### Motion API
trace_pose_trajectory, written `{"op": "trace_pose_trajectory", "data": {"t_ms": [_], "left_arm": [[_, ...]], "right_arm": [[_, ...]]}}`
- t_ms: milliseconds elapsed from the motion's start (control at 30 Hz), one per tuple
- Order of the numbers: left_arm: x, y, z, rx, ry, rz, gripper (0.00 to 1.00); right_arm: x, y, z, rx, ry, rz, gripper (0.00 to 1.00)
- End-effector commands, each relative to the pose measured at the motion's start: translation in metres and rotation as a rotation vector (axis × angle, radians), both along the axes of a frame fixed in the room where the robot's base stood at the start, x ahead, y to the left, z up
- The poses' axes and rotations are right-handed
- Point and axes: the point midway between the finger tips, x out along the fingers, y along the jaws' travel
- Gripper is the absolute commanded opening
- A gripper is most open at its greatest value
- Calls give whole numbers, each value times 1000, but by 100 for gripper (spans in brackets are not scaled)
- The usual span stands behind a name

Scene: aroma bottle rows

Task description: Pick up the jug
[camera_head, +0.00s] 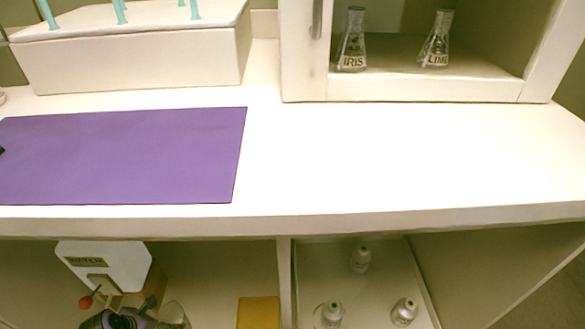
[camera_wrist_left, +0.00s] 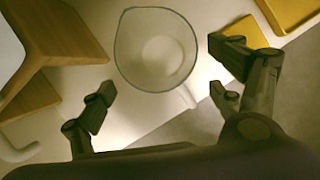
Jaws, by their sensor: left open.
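The jug (camera_wrist_left: 155,50) is clear round glass, seen from above in the left wrist view, with a spout at its upper left and a short handle at its lower right. In the head view part of the jug (camera_head: 174,314) shows on the lower shelf at the bottom edge. My left gripper (camera_wrist_left: 160,92) is open, its fingers apart below and beside the jug in the picture, with nothing between the tips. Whether a finger touches the glass I cannot tell. My right gripper is in neither view.
A white dispenser (camera_head: 104,262) marked WATER stands left of the jug. A yellow block (camera_head: 258,312) lies to its right. The countertop (camera_head: 380,160) above overhangs the shelf, and a divider (camera_head: 284,280) closes its right side. A purple mat (camera_head: 120,155) lies on top.

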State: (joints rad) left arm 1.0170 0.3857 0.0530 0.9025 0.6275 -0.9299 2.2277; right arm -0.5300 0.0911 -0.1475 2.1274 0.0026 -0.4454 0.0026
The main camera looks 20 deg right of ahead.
Motion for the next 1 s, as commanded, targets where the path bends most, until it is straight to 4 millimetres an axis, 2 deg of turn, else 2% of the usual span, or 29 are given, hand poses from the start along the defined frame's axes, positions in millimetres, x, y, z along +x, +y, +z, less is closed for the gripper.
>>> {"op": "trace_pose_trajectory", "data": {"t_ms": [100,433,700,967,1000], "left_arm": [[9,-3,-8,-15,10,27,86],[18,-14,-34,-15,8,28,86],[29,-26,-69,-13,10,27,86],[31,-27,-68,-14,6,28,86],[31,-27,-68,-14,6,28,83]], "right_arm": [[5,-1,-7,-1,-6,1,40],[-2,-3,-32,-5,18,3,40],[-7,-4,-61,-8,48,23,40],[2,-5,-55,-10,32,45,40],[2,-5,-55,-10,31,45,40]]}}
